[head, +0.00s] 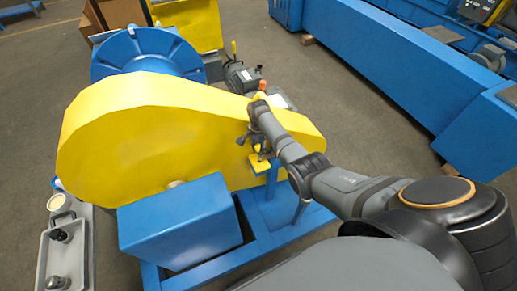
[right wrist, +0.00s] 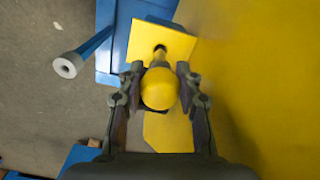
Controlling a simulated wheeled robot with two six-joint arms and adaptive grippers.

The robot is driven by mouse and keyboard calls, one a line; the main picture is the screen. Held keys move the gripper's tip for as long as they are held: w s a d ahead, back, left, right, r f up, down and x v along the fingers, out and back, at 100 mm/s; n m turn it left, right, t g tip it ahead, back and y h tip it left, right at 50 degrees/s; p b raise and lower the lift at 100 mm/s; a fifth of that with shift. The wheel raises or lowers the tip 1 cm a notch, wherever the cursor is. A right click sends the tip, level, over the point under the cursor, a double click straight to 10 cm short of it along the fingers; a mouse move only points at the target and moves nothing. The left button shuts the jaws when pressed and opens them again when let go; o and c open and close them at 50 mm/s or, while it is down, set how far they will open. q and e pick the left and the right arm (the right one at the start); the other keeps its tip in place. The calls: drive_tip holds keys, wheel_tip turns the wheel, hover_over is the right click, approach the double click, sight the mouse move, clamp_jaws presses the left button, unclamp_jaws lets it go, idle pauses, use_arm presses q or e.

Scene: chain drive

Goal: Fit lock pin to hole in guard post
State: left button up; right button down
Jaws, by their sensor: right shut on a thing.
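The lock pin shows in the right wrist view as a round yellow knob (right wrist: 158,90) with a short shaft pointing away from the camera. My right gripper (right wrist: 160,72) is shut on it, one finger on each side of the knob. Just beyond lies a flat yellow plate (right wrist: 180,40) with a dark spot at the shaft's end. I cannot tell whether the tip is inside a hole or only in front of it. In the head view my right gripper (head: 262,148) is beside the large yellow guard (head: 140,130), above the blue post (head: 268,190). My left gripper is not in view.
The yellow guard stands close beside my right gripper. A blue box (head: 180,222) and blue frame lie below it. A grey tray (head: 62,255) with dark knobs is at the lower left. A blue rod with a pale round end (right wrist: 66,66) stands left in the wrist view.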

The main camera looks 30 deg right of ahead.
drive_tip(key=shift+f+b, duration=2.25)
drive_tip(key=shift+f, duration=0.7)
drive_tip(key=c, duration=0.8)
unclamp_jaws()
drive_tip(key=shift+r, duration=0.1)
wheel_tip(320, 180, up, 12)
